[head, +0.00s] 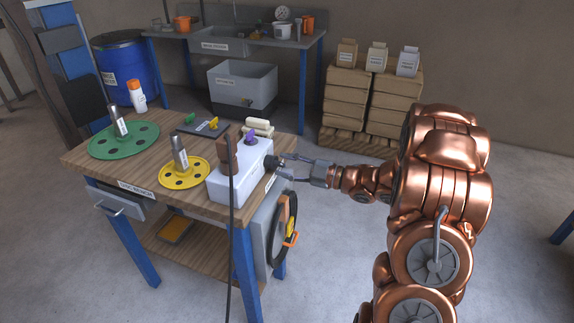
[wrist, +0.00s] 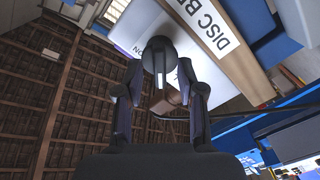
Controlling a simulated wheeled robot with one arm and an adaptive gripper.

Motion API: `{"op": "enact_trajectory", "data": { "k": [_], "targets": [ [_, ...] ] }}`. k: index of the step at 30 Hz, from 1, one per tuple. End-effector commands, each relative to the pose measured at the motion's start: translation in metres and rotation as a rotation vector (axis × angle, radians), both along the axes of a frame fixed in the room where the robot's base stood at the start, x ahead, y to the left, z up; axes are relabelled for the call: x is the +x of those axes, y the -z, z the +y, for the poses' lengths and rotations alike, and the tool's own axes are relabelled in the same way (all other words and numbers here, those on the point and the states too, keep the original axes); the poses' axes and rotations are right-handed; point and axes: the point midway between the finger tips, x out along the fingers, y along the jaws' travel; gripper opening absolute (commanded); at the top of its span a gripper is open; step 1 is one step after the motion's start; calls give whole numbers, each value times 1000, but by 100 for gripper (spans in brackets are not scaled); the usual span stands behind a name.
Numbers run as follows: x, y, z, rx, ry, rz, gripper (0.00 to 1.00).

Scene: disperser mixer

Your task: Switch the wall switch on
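A white box (head: 241,172) stands on the right end of the wooden workbench. It has a brown plug (head: 230,154) with a dark cable at its front and a dark round knob (head: 274,164) on its right side. I take this knob for the switch. In the wrist view the knob (wrist: 160,52) shows a pale stripe and lies at the fingertips, with the white box (wrist: 138,30) behind it. My gripper (head: 284,167) reaches in from the right, its fingers apart, one on each side of the knob. I cannot tell whether they touch it.
A green disc (head: 136,143) and a yellow disc (head: 184,177) lie on the workbench (head: 75,158). Stacked crates (head: 345,101) stand behind. Open floor lies right of the bench.

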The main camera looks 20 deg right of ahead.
Motion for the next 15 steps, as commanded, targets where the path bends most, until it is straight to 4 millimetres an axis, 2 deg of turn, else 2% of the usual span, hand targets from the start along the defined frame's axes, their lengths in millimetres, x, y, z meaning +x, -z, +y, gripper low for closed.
{"op": "enact_trajectory", "data": {
  "k": [8,15],
  "targets": [
    [1,0,1,0,0,0,39],
    [1,0,1,0,0,0,16]
  ]
}}
